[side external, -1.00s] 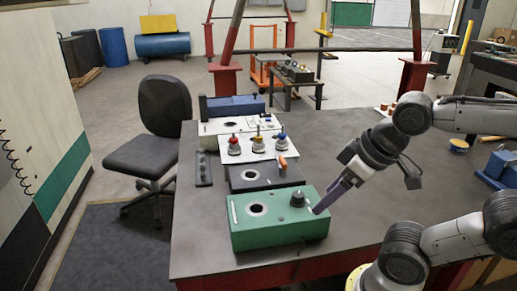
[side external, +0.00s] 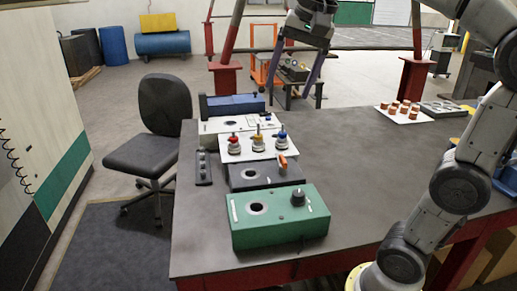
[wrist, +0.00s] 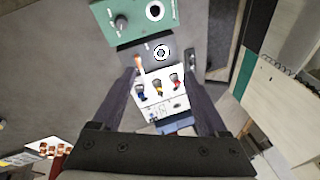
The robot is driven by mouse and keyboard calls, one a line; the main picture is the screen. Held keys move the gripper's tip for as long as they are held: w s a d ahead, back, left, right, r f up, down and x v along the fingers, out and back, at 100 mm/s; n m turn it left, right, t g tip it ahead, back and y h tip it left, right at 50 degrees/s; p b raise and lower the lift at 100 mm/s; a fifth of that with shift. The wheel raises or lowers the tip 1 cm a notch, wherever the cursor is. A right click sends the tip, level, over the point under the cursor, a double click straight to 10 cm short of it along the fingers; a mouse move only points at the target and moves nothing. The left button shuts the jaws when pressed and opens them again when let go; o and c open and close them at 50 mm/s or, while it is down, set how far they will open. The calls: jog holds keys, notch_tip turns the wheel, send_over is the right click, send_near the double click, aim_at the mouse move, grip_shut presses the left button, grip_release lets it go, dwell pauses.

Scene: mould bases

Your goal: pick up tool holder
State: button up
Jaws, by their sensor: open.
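Three tool holders stand upright in a row on a white block (side external: 236,157): a red one (side external: 233,144), a yellow one (side external: 257,140) and a blue one (side external: 281,139). In the wrist view the blue (wrist: 140,92), yellow (wrist: 158,87) and red (wrist: 174,82) holders appear between my fingers. My gripper (side external: 290,85) is open and empty, raised high above the far part of the table with its fingers pointing down.
A green block (side external: 280,228) with a hole and a black knob stands at the front, with a dark grey block (side external: 262,176) behind it. A blue block (side external: 235,106) is at the back. A white tray (side external: 404,116) of copper-coloured pieces lies back right. The table's middle is clear.

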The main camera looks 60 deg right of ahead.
jog(key=w+d+r+m+g, duration=0.15)
jog(key=w+d+m, duration=0.3)
jog(key=w, duration=0.45)
jog(key=m+g, duration=0.2)
jog(key=m, duration=0.2)
send_over(259, 135)
jog(key=shift+n, duration=0.25)
jog(key=f, duration=1.4)
jog(key=shift+w+d+f, duration=0.1)
jog(key=shift+w+d, duration=0.2)
jog(key=shift+d, duration=0.05)
notch_tip(259, 135, down, 8)
jog(key=shift+s+a+f, duration=0.1)
jog(key=shift+a+f, duration=0.05)
jog(key=shift+f, duration=2.65)
jog(key=shift+c, duration=0.3)
